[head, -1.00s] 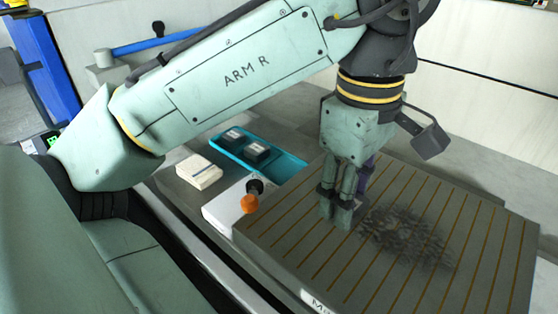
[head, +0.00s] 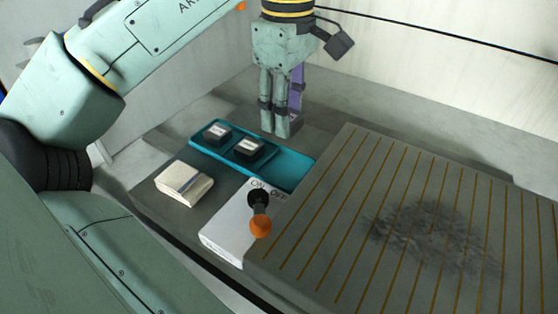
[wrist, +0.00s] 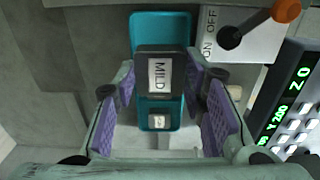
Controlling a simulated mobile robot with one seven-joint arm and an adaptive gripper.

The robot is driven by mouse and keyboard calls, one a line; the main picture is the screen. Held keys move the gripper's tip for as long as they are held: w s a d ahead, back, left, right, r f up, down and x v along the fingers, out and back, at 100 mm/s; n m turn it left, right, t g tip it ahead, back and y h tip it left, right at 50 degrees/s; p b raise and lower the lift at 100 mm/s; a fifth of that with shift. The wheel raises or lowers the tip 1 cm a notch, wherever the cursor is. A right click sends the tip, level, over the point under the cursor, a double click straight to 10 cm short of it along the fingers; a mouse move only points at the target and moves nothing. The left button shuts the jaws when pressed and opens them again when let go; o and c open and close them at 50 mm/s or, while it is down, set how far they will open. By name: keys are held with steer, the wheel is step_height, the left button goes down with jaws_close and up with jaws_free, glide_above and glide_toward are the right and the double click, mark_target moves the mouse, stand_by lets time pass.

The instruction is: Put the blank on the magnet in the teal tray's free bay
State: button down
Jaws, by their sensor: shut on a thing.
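My gripper (head: 281,132) hangs above the far side of the teal tray (head: 305,158). In the wrist view my gripper (wrist: 160,85) is shut on a dark blank with a white label reading MILD (wrist: 158,75). In the head view the fingers mostly hide this blank. The tray holds two dark labelled blocks (head: 217,133) (head: 249,149) in its left and middle bays. Its right bay (head: 285,169) is empty. The wrist view shows the tray (wrist: 160,28) below the held blank, with one block (wrist: 159,121) visible beyond it. The ribbed magnet (head: 330,230) is bare of blanks.
A white switch box (head: 225,235) marked ON and OFF carries a lever with an orange knob (head: 260,225), close to the free bay. A cream block (head: 184,184) lies left of it. A keypad with green digits (wrist: 290,100) shows in the wrist view.

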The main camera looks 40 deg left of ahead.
mark_target(284, 170)
step_height(284, 170, down, 10)
steer(key=shift+r, duration=0.1)
stand_by(0.4)
steer(key=shift+f, duration=0.2)
steer(key=c, duration=1.3)
jaws_free()
step_height(284, 170, up, 12)
steer(key=p, duration=1.1)
steer(key=shift+r+p, duration=0.15)
steer(key=shift+p, duration=0.15)
